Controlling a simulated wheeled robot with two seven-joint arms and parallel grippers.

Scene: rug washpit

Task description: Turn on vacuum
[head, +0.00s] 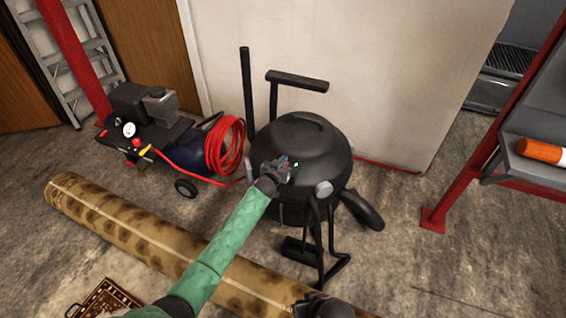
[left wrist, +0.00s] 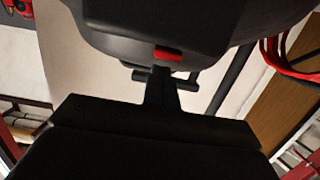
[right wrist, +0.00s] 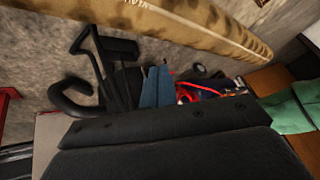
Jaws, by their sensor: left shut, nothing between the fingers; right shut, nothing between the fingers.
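The black vacuum (head: 315,140), a round drum with a domed lid, stands upright in the middle of the head view. My left gripper (head: 288,167) is shut and empty at the near side of its lid. In the left wrist view, a red switch (left wrist: 168,53) sits on the dark vacuum body (left wrist: 130,35), just beyond the fingertips (left wrist: 160,78). Whether they touch it, I cannot tell.
A compressor (head: 150,125) with a coiled red hose (head: 224,147) stands left of the vacuum. A rolled rug (head: 130,235) lies in front. A red-framed rack (head: 470,165) stands at the right. A pale wall (head: 400,80) is behind.

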